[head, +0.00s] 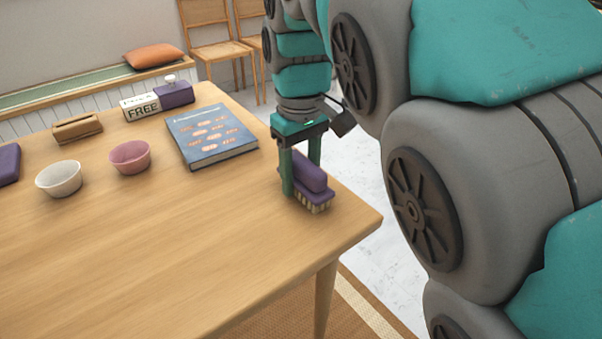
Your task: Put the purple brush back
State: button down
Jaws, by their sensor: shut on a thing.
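The purple brush (311,178) has a purple back and pale bristles. It is at the right edge of the wooden table (190,260) in the head view, bristles down. My gripper (301,180) points down and is shut on the brush, with one green finger in front of it and the other behind. I cannot tell whether the bristles touch the tabletop or hang just above it. The front finger hides part of the brush.
A blue book (211,136) lies left of the brush. A pink bowl (130,157), a white bowl (59,178), a brown holder (77,128), a purple block (174,94), a FREE sign (141,107) and a purple item (8,164) stand farther left. The table's front is clear.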

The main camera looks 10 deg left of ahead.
aim_at(300, 158)
jog(key=shift+c, duration=1.5)
grip_release()
jog(key=shift+r, duration=3.85)
